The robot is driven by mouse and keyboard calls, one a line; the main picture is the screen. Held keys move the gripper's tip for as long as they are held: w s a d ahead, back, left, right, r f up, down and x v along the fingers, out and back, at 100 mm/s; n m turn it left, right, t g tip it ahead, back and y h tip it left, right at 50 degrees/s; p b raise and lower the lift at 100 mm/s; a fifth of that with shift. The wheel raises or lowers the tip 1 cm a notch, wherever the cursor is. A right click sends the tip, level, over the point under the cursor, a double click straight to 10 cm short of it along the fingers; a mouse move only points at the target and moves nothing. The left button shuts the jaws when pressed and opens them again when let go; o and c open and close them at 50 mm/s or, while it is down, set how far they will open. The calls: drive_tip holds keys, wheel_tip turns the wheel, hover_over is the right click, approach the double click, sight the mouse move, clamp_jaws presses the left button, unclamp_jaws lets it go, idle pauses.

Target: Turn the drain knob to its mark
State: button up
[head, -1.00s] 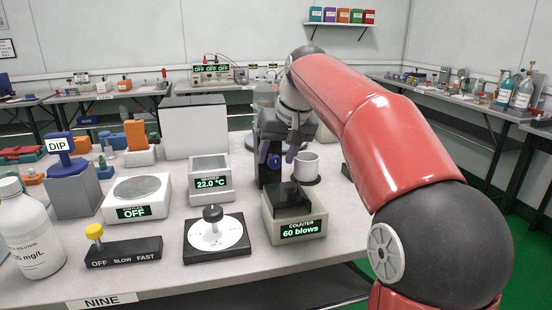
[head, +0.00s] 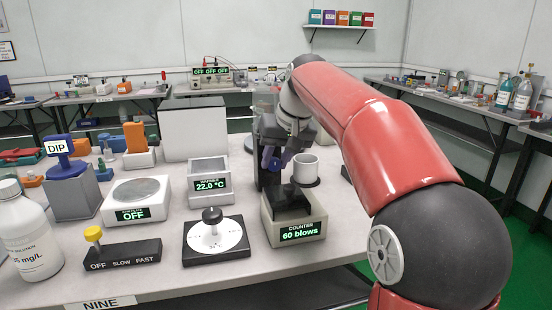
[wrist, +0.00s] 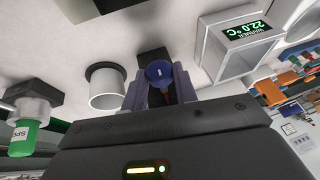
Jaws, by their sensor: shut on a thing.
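The drain knob is a round blue knob (head: 274,164) on a black upright stand (head: 269,179) behind the counter box. My gripper (head: 278,153) is shut on it, with a finger on either side. In the wrist view the blue knob (wrist: 157,71) sits between the two grey-purple fingers (wrist: 159,88), with a short white line on its face. The mark that it is turned to cannot be made out.
A white cup (head: 305,167) is close to the right of my gripper. The counter box (head: 298,232), reading 60 blows, stands in front. A warmer (head: 210,184) at 22.0 °C and a black-knobbed white dial (head: 216,237) are to the left.

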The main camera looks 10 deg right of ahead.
drive_tip(key=y, duration=0.3)
drive_tip(key=m+y+b, duration=0.1)
drive_tip(key=shift+d+f+y, duration=0.25)
drive_tip(key=shift+d+y, duration=0.15)
drive_tip(key=y, duration=0.1)
drive_tip(key=y+b, duration=0.1)
drive_tip(key=m+y+b, duration=0.1)
drive_tip(key=y, duration=0.1)
drive_tip(key=shift+d+f+t, duration=0.25)
drive_tip(key=shift+f+t, duration=0.1)
drive_tip(key=shift+t, duration=0.05)
drive_tip(key=y+b, duration=0.1)
drive_tip(key=y, duration=0.1)
drive_tip(key=m+t+y+b, duration=0.1)
drive_tip(key=y+b, duration=0.1)
drive_tip(key=shift+d+f, duration=0.1)
drive_tip(key=shift+f, duration=0.3)
drive_tip(key=shift+f+m+t+y+b, duration=0.1)
drive_tip(key=shift+m+t+y+b, duration=0.6)
drive_tip(key=shift+y+b, duration=0.8)
drive_tip(key=shift+y, duration=0.3)
drive_tip(key=o, duration=1)
drive_tip(key=shift+c, duration=0.2)
